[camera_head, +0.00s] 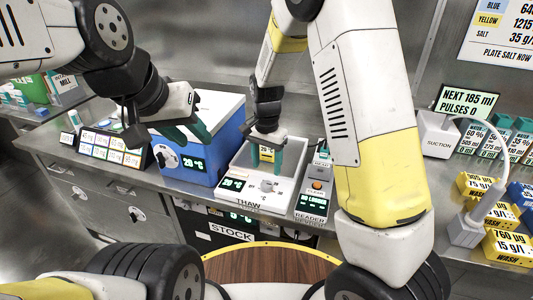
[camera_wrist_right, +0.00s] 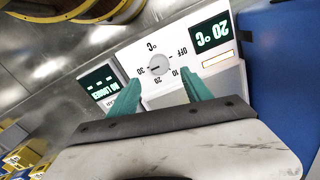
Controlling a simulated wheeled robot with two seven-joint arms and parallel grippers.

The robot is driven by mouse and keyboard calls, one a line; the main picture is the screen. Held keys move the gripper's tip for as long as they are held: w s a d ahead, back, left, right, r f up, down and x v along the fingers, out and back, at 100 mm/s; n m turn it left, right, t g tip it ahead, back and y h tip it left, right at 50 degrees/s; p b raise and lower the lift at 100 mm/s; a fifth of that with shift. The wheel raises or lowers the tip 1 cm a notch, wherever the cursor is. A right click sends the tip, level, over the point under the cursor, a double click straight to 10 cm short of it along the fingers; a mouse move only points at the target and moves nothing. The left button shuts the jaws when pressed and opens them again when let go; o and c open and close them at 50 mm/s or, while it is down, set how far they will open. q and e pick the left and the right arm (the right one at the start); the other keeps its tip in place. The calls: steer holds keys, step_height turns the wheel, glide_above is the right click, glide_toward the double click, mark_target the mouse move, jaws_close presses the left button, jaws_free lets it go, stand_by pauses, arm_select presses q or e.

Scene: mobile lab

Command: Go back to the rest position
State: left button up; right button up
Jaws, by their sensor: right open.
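My right gripper (camera_head: 266,160) points down over the white thaw bath (camera_head: 239,195), its green fingers apart and nothing between them. In the right wrist view its open fingers (camera_wrist_right: 157,97) frame the bath's front panel with a round dial (camera_wrist_right: 157,68) and a 20 °C display. My left gripper (camera_head: 190,135) hangs at the left, in front of and over the blue box (camera_head: 198,162) with a pale lid. Its green fingers show at an angle, so their opening is unclear. No object shows in it.
A reader (camera_head: 312,188) stands right of the bath. A row of small cards (camera_head: 98,146) stands left of the blue box. A suction unit (camera_head: 438,135), bottles and yellow blocks (camera_head: 508,247) fill the right bench. A round wooden top (camera_head: 265,265) lies in front.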

steer(key=s+d+r+n+t+y, duration=0.1)
steer(key=s+d+r+n+t, duration=0.2)
steer(key=s+d+r, duration=0.4)
steer(key=s+d+r+n+t+y, duration=0.1)
steer(key=s+d+r+n+t, duration=0.2)
steer(key=s+d+r, duration=0.4)
steer(key=s+r, duration=0.5)
steer(key=r, duration=0.3)
steer(key=shift+s+r+n, duration=0.3)
steer(key=shift+s, duration=0.05)
